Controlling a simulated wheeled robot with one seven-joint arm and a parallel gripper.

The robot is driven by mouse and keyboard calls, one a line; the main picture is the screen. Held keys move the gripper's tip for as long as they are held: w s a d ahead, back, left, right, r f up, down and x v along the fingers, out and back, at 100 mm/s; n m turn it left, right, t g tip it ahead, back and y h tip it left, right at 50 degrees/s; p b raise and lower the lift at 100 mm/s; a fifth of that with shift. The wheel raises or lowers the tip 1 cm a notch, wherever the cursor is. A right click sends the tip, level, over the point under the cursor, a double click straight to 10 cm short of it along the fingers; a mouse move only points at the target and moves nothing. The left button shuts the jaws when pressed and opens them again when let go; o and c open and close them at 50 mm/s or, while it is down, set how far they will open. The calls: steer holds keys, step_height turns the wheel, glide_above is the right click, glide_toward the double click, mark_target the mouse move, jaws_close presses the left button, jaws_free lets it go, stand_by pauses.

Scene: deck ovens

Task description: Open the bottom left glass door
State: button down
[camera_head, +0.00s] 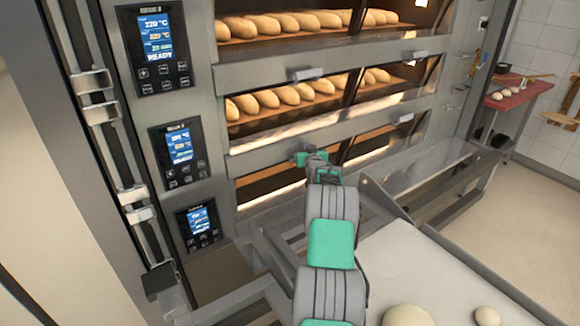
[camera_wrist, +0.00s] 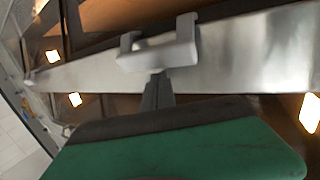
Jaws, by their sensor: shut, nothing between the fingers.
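The bottom left glass door (camera_head: 268,184) is the dark, warm-lit pane on the lowest oven deck in the head view. It looks closed, and my arm covers its right part. My gripper (camera_head: 316,157) is in front of the upper right of that door. In the wrist view, my gripper's narrow fingers (camera_wrist: 157,92) are together and empty. Their tips reach the lower edge of a pale U-shaped handle (camera_wrist: 160,55) on a steel bar (camera_wrist: 235,55). I cannot tell whether they touch it.
Loaves (camera_head: 275,97) fill the two upper decks. Control panels (camera_head: 184,157) line the left side. A steel frame (camera_head: 375,195) and a pale worktop (camera_head: 420,265) with dough balls stand around my arm. Open floor (camera_head: 530,200) lies to the right.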

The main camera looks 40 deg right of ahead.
steer(key=f+b, duration=0.3)
steer(key=shift+s+a+f, duration=0.15)
steer(key=shift+s+f, duration=0.05)
steer(key=shift+f, duration=0.05)
step_height(320, 180, down, 2)
steer(key=shift+w+b, duration=0.1)
steer(key=shift+b, duration=1.15)
steer(key=shift+r, duration=0.35)
steer(key=r+p+v, duration=0.1)
steer(key=v, duration=0.6)
steer(key=shift+p, duration=0.35)
steer(key=shift+r, duration=0.15)
